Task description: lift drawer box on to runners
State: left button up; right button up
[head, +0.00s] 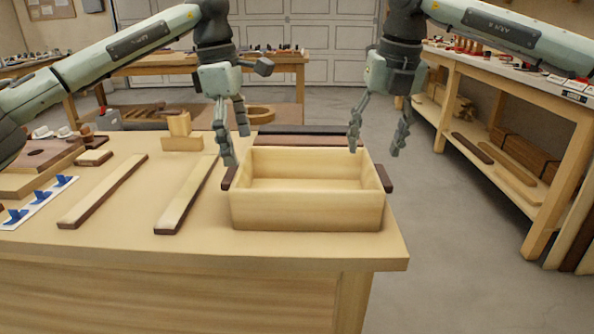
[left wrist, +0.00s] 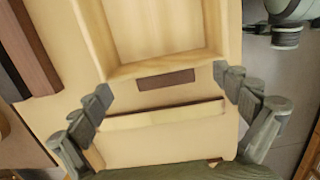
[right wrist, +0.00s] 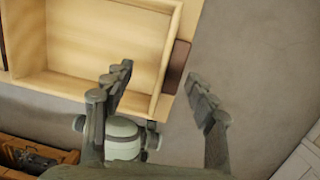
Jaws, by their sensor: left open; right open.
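The drawer box (head: 306,212) is a pale, open-topped wooden box on the bench top, with a dark strip on its left side (head: 229,177) and another on its right side (head: 384,178). It looks empty. My left gripper (head: 235,147) is open above the box's left end; in the left wrist view its fingers (left wrist: 165,90) spread either side of the dark left strip (left wrist: 166,80). My right gripper (head: 376,145) is open above the box's back right; in the right wrist view its fingers (right wrist: 160,85) spread near the dark right strip (right wrist: 176,66). Neither touches the box visibly.
Two pale runner-like strips (head: 103,190) (head: 187,195) lie left of the box. Dark bars (head: 310,138) lie behind it. A wooden block (head: 181,133) and blue clips (head: 40,195) are further left. The bench's right edge is close to the box.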

aim_at(232, 172)
pick_arm(q)
jog(key=shift+s+a+r+y, duration=0.1)
jog(key=shift+a+r+y, duration=0.6)
jog(key=shift+a, duration=0.25)
pick_arm(e)
jog(key=shift+s+d+h, duration=0.25)
jog(key=shift+d+h, duration=0.15)
jog(key=shift+d, duration=0.4)
pick_arm(q)
jog(key=shift+f, duration=0.25)
pick_arm(e)
jog(key=shift+f, duration=0.25)
pick_arm(q)
notch_tip(232, 172, down, 8)
jog(key=shift+r, duration=0.25)
pick_arm(e)
jog(key=f, duration=0.5)
jog(key=w+f, duration=0.1)
jog(key=f, duration=0.1)
jog(key=shift+f, duration=0.2)
pick_arm(q)
jog(key=c, duration=1.4)
pick_arm(e)
grip_shut()
pick_arm(q)
jog(key=c, duration=0.5)
